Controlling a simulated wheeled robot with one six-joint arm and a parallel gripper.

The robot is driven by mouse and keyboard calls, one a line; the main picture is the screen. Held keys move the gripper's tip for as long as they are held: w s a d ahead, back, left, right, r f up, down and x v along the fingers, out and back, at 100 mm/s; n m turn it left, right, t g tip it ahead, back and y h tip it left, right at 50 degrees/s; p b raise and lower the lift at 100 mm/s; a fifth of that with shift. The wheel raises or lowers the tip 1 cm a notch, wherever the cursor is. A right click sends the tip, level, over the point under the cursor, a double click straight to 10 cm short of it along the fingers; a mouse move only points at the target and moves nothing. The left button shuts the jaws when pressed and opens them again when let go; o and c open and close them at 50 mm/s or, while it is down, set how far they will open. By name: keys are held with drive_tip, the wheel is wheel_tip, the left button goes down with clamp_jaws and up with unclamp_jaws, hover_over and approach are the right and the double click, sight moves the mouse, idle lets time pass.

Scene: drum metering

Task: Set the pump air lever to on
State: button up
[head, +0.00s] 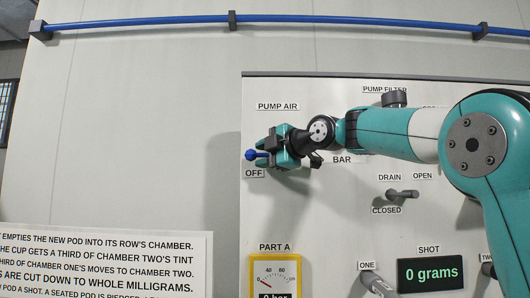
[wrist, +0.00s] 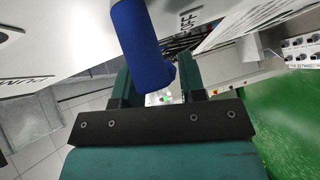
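The pump air lever has a blue handle; its rounded blue end (head: 250,154) shows in the head view just above the OFF label, under the PUMP AIR sign. My gripper (head: 277,147) is at the lever and hides its mount and most of its length. In the wrist view the blue handle (wrist: 142,45) comes down from the top, large and close, with its lower end between the two fingers of my gripper (wrist: 157,78). The fingers stand apart, with a gap visible beside the handle. Whether either finger touches it I cannot tell.
To the right on the panel are a drain lever (head: 402,194), a SHOT display (head: 430,272) reading 0 grams, and a PART A gauge (head: 275,277). A text sign (head: 105,262) stands at lower left. The wall left of the lever is clear.

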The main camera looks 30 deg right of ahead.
clamp_jaws()
